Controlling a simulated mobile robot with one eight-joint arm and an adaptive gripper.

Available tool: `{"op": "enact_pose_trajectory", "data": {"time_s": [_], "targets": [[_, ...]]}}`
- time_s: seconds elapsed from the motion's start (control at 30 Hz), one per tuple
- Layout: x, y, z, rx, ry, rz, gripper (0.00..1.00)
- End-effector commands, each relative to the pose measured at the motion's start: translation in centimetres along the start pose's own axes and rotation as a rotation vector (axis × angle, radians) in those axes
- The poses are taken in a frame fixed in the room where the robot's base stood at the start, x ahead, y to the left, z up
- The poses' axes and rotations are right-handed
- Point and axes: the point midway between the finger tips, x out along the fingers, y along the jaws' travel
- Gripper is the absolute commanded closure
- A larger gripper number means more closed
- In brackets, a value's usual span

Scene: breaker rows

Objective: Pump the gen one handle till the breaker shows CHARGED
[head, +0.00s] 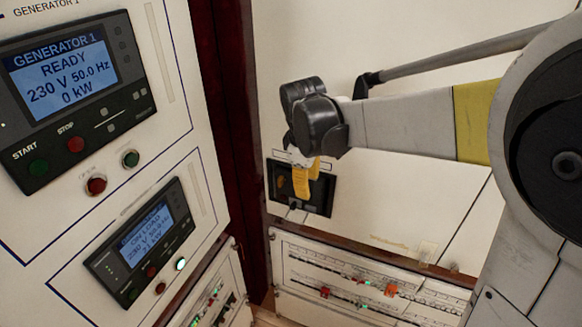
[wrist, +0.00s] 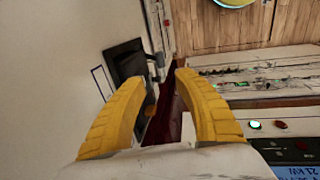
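The dark breaker unit (head: 318,204) is set in the pale cabinet wall, partly hidden behind my gripper in the head view. It also shows in the wrist view (wrist: 126,58), with a small grey lever-like part (wrist: 156,66) at its edge; I cannot tell if this is the gen one handle. My gripper (head: 306,192) has yellow fingers in front of the unit in the head view. In the wrist view my gripper (wrist: 162,77) is open, with a clear gap and nothing held between the fingertips. Contact with the unit cannot be told. No CHARGED sign is readable.
At left, the Generator 1 panel (head: 70,75) reads READY, 230 V, 50.0 Hz, 0 kW. A lower panel (head: 140,240) reads ON LOAD. A dark red post (head: 228,110) stands between the cabinets. Breaker rows (head: 365,283) lie below the unit.

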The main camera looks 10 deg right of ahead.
Motion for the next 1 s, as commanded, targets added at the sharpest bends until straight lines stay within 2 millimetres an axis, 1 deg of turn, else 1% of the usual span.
{"op": "enact_pose_trajectory", "data": {"time_s": [0.17, 0.4, 0.5, 0.6, 0.7, 0.97, 1.0], "targets": [[2.8, 0.0, 0.0, -0.001, 0.000, 0.000, 0.62], [7.6, 0.0, -0.1, 0.000, 0.001, 0.001, 0.62], [9.1, 0.0, 0.0, 0.001, 0.001, 0.001, 0.62], [10.0, 0.0, 0.0, 0.002, 0.001, 0.001, 0.62], [10.5, 0.0, 0.0, 0.002, 0.001, 0.001, 0.62], [10.6, 0.0, 0.0, 0.001, 0.001, 0.001, 0.62], [10.6, 0.0, 0.0, 0.001, 0.001, 0.001, 0.70]]}}
